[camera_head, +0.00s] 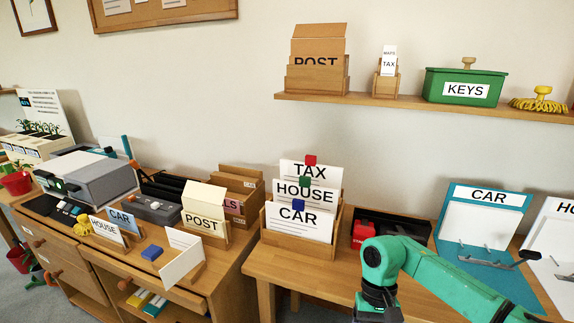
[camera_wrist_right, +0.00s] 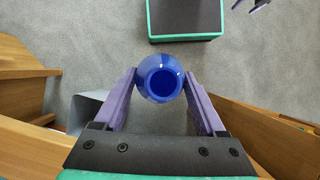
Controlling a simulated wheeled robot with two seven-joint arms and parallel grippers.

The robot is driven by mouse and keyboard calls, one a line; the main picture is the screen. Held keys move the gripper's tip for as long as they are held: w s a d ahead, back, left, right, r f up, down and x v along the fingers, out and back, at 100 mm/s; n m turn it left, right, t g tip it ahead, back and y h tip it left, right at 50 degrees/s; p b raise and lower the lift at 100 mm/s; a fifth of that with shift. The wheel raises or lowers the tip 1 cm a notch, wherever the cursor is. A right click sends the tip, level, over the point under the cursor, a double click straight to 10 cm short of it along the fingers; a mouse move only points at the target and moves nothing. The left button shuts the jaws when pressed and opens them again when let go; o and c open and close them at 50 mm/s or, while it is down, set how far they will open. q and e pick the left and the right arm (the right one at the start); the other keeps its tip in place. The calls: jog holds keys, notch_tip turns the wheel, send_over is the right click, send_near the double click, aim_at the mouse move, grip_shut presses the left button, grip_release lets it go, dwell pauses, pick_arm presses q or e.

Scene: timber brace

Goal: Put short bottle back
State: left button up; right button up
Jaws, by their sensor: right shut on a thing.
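A blue bottle (camera_wrist_right: 160,80) shows in the right wrist view, seen from above with its round open mouth towards the camera. My right gripper (camera_wrist_right: 161,92) is shut on it, with a purple finger against each side. The bottle's height and underside are hidden from this angle. In the head view my green right arm reaches down at the lower right, and its gripper and the bottle are below the picture edge. No other bottle can be made out.
Wooden furniture stands close on the left (camera_wrist_right: 25,88) and right (camera_wrist_right: 245,120) of the gripper, with grey floor (camera_wrist_right: 100,40) between. A pale grey container (camera_wrist_right: 90,108) is beside the left finger. Above are the desk with a letter rack (camera_head: 300,245) and a wall shelf (camera_head: 400,103).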

jog(key=s+f, duration=0.1)
jog(key=s+n, duration=0.1)
jog(key=shift+s+a+f+n+h, duration=0.2)
jog(key=shift+s+f+n+h, duration=0.1)
jog(key=shift+s+f+h, duration=0.1)
notch_tip(320, 180, up, 32)
jog(key=p, duration=2.4)
jog(key=f+b, duration=0.2)
jog(key=f, duration=0.4)
jog(key=f+b, duration=0.3)
jog(key=f, duration=0.4)
jog(key=shift+w, duration=0.2)
jog(key=shift+r, duration=0.15)
jog(key=shift+s, duration=0.15)
